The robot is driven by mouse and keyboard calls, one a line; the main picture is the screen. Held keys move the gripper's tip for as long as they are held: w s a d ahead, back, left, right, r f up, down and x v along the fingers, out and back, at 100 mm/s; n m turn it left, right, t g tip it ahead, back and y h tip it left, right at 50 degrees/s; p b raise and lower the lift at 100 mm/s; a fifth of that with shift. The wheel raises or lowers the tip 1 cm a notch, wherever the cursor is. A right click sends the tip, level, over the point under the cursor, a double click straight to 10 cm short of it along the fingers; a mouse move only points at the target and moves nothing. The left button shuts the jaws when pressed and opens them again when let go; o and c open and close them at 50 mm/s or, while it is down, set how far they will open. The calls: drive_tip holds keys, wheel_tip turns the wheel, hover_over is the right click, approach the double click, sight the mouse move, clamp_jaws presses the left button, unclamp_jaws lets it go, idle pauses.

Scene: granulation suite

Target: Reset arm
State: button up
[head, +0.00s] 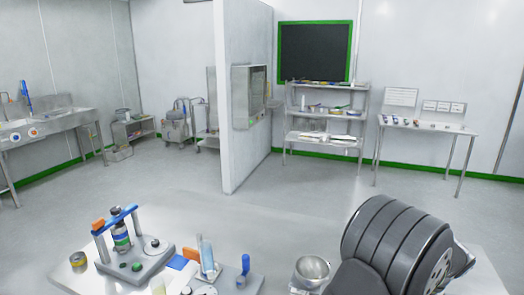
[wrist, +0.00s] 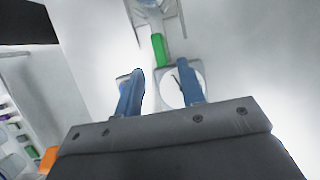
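Beyond the fingers are a green block-like piece (wrist: 159,49) and a white round dial or disc (wrist: 190,84), partly hidden by the right finger. I cannot tell how far they are from the fingertips. In the head view my dark arm fills the lower right over the bench, and my gripper is not seen there.
A shelf rack (head: 325,118) and side table (head: 428,125) stand far back. Floor between is clear.

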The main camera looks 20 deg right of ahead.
drive_tip(key=x, duration=0.5)
drive_tip(key=shift+w+a+r, duration=0.2)
drive_tip(key=shift+w+a, duration=0.05)
drive_tip(key=shift+w, duration=0.05)
drive_tip(key=w+a, duration=0.2)
drive_tip(key=shift+w+a, duration=0.8)
drive_tip(key=shift+o, duration=0.4)
drive_tip(key=o, duration=1.3)
drive_tip(key=shift+r, duration=0.15)
drive_tip(key=w+a+r+g+h, duration=0.1)
drive_tip(key=a+r+g+h, duration=0.1)
drive_tip(key=r, duration=0.7)
drive_tip(key=w+a+r+g+h, duration=0.1)
drive_tip(key=r, duration=0.9)
wheel_tip(320, 180, down, 10)
